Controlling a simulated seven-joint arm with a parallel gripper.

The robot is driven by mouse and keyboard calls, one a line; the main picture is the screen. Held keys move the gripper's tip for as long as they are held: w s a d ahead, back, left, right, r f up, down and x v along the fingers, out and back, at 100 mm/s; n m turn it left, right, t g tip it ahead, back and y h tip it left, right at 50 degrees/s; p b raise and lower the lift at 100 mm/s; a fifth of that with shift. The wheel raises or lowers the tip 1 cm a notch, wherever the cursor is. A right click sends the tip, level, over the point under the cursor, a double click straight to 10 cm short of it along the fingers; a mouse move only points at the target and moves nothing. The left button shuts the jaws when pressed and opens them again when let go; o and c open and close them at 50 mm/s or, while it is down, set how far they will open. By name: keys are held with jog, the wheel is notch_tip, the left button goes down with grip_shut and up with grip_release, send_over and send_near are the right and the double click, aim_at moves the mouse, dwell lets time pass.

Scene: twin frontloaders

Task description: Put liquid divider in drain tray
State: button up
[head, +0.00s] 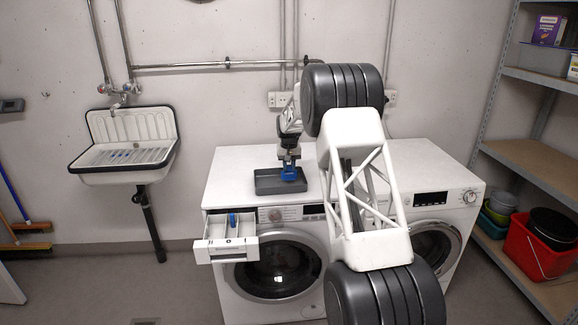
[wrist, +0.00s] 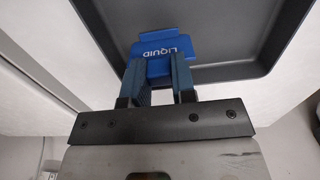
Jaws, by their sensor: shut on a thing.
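The blue liquid divider (wrist: 160,50), marked "LIQUID", is between the fingers of my gripper (wrist: 157,75), which is shut on it. In the head view the divider (head: 289,174) is at the grey drain tray (head: 262,188), over its right half, with my gripper (head: 289,163) above it. In the wrist view the tray (wrist: 225,73) lies behind and below the divider. I cannot tell whether the divider touches the tray floor. The tray sits on top of the left washing machine.
The left machine's detergent drawer (head: 232,238) is pulled out, with a small blue piece (head: 233,220) in it. A second washing machine (head: 440,215) stands to the right. A sink (head: 130,145) hangs on the wall at left. Shelves (head: 530,155) stand at right.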

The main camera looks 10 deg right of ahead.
jog(key=o, duration=0.8)
jog(key=shift+c, duration=0.2)
jog(key=shift+r, duration=0.1)
notch_tip(320, 180, up, 13)
dwell(0.6)
dwell(0.4)
